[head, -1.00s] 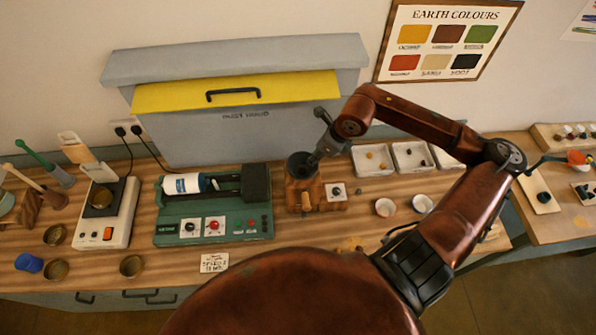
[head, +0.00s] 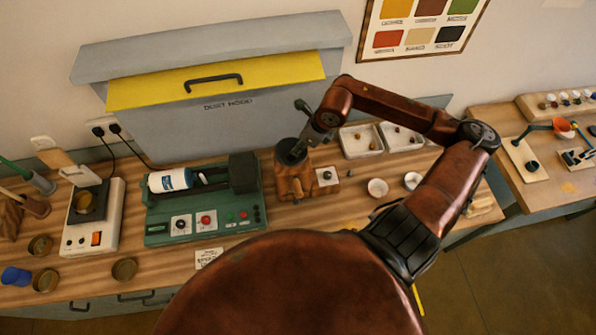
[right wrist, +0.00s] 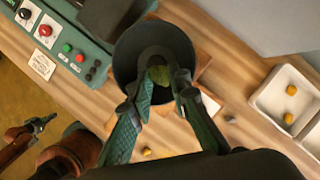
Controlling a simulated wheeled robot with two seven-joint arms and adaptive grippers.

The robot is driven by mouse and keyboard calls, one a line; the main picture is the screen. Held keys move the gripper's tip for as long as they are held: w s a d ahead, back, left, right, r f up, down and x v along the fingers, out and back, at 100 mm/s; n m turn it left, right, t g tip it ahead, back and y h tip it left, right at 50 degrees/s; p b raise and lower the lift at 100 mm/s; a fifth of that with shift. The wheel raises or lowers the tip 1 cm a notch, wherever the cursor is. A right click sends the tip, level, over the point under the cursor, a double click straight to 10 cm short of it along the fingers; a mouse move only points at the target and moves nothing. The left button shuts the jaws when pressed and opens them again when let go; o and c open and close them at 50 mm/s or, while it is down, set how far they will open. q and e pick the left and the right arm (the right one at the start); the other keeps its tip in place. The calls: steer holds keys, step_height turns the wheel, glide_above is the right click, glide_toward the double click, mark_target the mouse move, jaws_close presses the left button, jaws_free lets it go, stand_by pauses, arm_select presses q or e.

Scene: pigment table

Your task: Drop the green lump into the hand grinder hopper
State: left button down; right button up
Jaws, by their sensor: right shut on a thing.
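The hand grinder (head: 290,184) has a wooden body and a dark round hopper (head: 285,147). My right gripper (head: 301,149) is at the hopper mouth, pointing down. In the right wrist view, the hopper (right wrist: 125,62) opens below my right gripper (right wrist: 159,83). Its green-patterned fingers are shut on the green lump (right wrist: 160,75), which shows between the tips over the hopper opening. I cannot tell how deep the tips are. A small, dark-tipped part of what looks like my left gripper (right wrist: 42,122) shows at the left of the right wrist view; its jaws are unclear.
A green machine (head: 215,228) with a white bottle stands left of the grinder. The grey dust hood (head: 270,115) is behind. A yellowish lump (right wrist: 147,153) lies near the grinder.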

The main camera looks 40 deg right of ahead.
steer(key=o, duration=1)
steer(key=shift+d+r, duration=0.1)
steer(key=shift+r, duration=0.15)
arm_select(q)
steer(key=shift+s, duration=0.7)
arm_select(e)
steer(key=v, duration=1.1)
steer(key=shift+s+r, duration=0.2)
steer(key=shift+s, duration=0.05)
